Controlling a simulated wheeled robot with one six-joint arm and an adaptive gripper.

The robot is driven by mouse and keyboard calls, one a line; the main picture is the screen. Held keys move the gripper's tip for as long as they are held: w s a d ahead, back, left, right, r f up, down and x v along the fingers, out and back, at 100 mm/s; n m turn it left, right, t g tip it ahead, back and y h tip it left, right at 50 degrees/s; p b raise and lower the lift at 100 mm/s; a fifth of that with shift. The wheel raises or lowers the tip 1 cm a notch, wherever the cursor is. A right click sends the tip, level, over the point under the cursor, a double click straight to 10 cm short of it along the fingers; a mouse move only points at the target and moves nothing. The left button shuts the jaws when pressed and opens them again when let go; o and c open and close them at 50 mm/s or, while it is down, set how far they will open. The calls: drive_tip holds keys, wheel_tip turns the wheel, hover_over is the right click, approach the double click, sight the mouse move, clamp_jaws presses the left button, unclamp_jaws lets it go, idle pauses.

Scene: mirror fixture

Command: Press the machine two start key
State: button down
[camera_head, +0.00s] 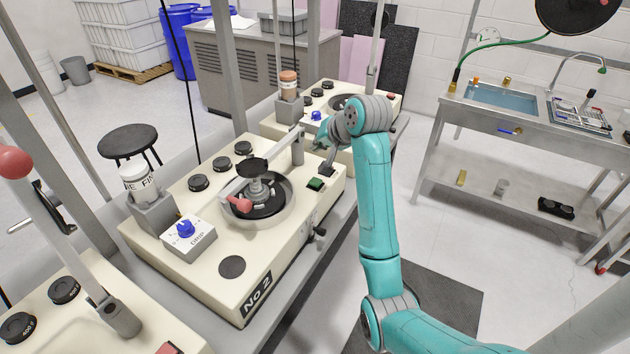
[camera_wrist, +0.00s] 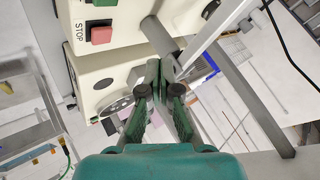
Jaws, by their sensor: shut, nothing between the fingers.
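Machine two (camera_head: 257,292) is a cream unit marked "No 2" in the middle of the head view. Its green start key (camera_head: 317,183) sits on the top near the right corner. In the wrist view, a green key (camera_wrist: 104,2) is cut off by the top edge, beside a red key (camera_wrist: 102,35) marked STOP. My gripper (camera_head: 328,166) is just beyond the start key in the head view, apparently above it; contact cannot be told. In the wrist view, my gripper (camera_wrist: 164,66) has its fingers together and empty, to the right of and below the keys.
Machine two has a round plate (camera_head: 268,208), a grey lever post (camera_head: 297,148) close to my gripper, and a blue-knob box (camera_head: 189,238). Another cream machine (camera_head: 375,92) stands behind, and one (camera_head: 60,325) is in front. A sink bench (camera_head: 480,118) is at right.

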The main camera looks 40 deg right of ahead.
sight(317, 182)
drive_tip(key=shift+f, duration=4.3)
drive_tip(key=shift+f, duration=0.1)
drive_tip(key=shift+f, duration=0.3)
